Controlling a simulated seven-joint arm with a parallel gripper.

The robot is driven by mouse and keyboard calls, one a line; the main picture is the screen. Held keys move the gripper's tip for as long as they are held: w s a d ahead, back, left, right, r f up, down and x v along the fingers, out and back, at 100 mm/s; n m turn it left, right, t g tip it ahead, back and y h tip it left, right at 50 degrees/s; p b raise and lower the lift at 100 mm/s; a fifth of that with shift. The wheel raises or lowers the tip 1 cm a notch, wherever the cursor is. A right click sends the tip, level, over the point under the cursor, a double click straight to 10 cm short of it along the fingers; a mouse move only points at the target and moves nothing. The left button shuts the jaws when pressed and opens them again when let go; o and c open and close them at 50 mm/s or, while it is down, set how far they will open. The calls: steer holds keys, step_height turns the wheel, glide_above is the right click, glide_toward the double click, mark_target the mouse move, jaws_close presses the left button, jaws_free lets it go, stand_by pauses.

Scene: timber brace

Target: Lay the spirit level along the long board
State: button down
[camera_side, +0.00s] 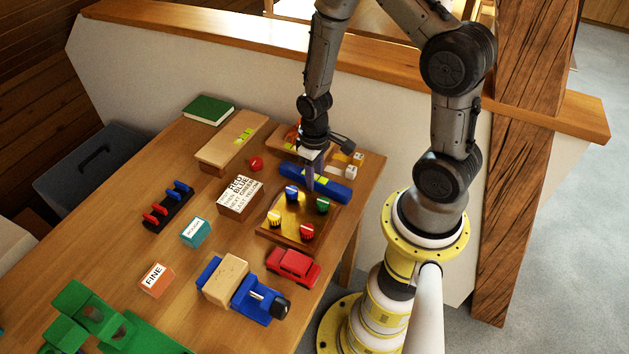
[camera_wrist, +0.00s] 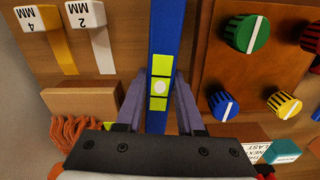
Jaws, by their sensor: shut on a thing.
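The spirit level is a long blue bar (camera_side: 328,187) with yellow-green windows, at the right of the table in the side view. In the wrist view the level (camera_wrist: 167,35) runs up the picture between the two fingers. My gripper (camera_side: 311,180) is shut on it near its windows; the gripper also shows in the wrist view (camera_wrist: 158,100). I cannot tell whether the level touches the table. The long board (camera_side: 222,150) is pale wood with yellow-green marks on top and lies apart, to the left of the level, with nothing lying along it.
A wooden panel with coloured knobs (camera_side: 271,235) stands close in front of the level. White-ended gauges (camera_side: 350,163) lie behind it. A lettered block (camera_side: 240,197) and a red knob-like piece (camera_side: 255,163) are near the board. A green book (camera_side: 208,110) lies beyond it.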

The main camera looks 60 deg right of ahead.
stand_by(0.3)
step_height(320, 180, up, 10)
steer(key=shift+f, duration=0.25)
steer(key=shift+s+r+n, duration=0.2)
steer(key=shift+r+n, duration=0.1)
steer(key=shift+n, duration=0.4)
steer(key=w+d+r+n, duration=0.1)
steer(key=w+r+n, duration=0.2)
steer(key=w+n, duration=0.35)
steer(key=n, duration=1.1)
glide_above(231, 132)
steer(key=shift+f, duration=3.7)
